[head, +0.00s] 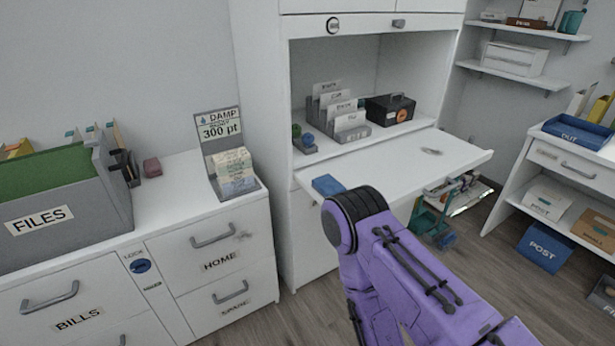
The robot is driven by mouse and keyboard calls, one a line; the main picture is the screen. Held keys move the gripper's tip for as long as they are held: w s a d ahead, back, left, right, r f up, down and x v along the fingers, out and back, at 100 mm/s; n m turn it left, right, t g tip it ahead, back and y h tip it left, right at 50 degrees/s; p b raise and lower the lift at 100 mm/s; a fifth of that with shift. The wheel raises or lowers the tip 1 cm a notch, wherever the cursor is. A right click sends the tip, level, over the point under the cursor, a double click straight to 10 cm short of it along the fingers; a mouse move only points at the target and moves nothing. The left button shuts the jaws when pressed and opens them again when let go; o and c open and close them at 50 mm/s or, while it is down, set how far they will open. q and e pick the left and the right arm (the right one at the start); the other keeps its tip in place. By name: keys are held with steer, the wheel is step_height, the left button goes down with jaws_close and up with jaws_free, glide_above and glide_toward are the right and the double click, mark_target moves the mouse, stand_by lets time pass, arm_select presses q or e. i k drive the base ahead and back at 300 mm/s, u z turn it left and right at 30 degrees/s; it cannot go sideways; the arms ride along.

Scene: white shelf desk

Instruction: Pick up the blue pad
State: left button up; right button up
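A small blue pad (327,185) lies flat at the left front corner of the white fold-out desk board (410,160). My purple arm comes up from the lower right, and its dark rounded joint stands just in front of and below the pad in the picture. I cannot tell from this view how far apart they are. Neither gripper can be made out in the head view.
Grey card sorter (337,118) and black box (390,109) stand at the back of the desk. A grey files box (65,215) and DAMP stand (226,160) sit on the left cabinet. A teal cart (425,215) is below the board. The board's middle is mostly clear.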

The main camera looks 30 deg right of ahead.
mark_target(325, 186)
steer(key=z, duration=0.35)
steer(key=i, duration=0.65)
steer(key=z, duration=0.7)
